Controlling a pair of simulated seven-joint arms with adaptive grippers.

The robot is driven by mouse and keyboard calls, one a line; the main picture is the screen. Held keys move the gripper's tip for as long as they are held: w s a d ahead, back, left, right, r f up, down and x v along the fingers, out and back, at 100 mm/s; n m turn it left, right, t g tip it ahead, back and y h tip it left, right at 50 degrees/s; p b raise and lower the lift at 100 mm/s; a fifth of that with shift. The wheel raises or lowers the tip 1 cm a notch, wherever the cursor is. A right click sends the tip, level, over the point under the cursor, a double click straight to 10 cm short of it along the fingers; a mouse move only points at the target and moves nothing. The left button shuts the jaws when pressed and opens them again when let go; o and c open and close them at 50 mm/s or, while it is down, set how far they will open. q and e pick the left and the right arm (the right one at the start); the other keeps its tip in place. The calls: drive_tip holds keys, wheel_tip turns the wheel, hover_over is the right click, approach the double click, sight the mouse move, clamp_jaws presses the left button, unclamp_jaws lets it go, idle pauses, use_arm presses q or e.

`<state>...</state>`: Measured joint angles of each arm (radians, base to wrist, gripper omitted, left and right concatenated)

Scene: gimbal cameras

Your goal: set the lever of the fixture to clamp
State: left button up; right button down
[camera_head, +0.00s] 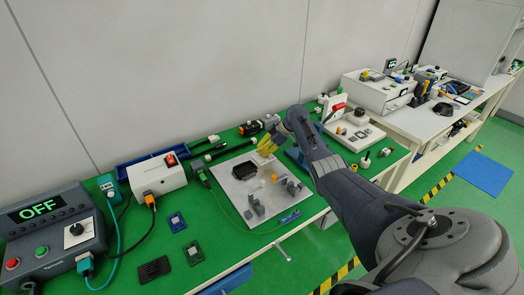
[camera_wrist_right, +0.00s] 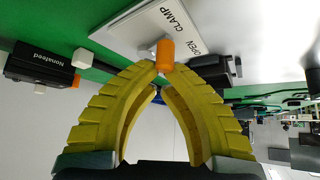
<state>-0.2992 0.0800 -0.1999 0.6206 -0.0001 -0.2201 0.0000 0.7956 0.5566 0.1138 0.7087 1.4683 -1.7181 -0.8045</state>
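The fixture's white plate (camera_wrist_right: 190,22) fills the top of the right wrist view. It carries the words CLAMP and OPEN, upside down there. The lever's orange tip (camera_wrist_right: 165,54) is beside these words, with a pale metal hub next to it. The yellow fingers of my right gripper (camera_wrist_right: 163,67) close in to the orange tip, which shows between their ends. In the head view my right gripper (camera_head: 268,144) is low over the back edge of the grey metal plate (camera_head: 232,190). The lever is hidden there behind the gripper and arm. My left gripper is not in view.
A black Nonafeed box (camera_wrist_right: 42,65) stands near the gripper. A black block (camera_head: 243,170) and grey brackets (camera_head: 288,186) are on the metal plate. A white device (camera_head: 156,175) and a control box reading OFF (camera_head: 50,235) stand left. The green bench is crowded.

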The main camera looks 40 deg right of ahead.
drive_tip(key=shift+w, duration=0.15)
idle(0.3)
drive_tip(key=shift+w, duration=0.6)
drive_tip(key=shift+w+a+r, duration=0.1)
drive_tip(key=shift+w+a, duration=1.3)
drive_tip(key=shift+w, duration=0.1)
drive_tip(key=v, duration=1)
drive_tip(key=shift+a, duration=0.2)
drive_tip(key=shift+s, duration=0.15)
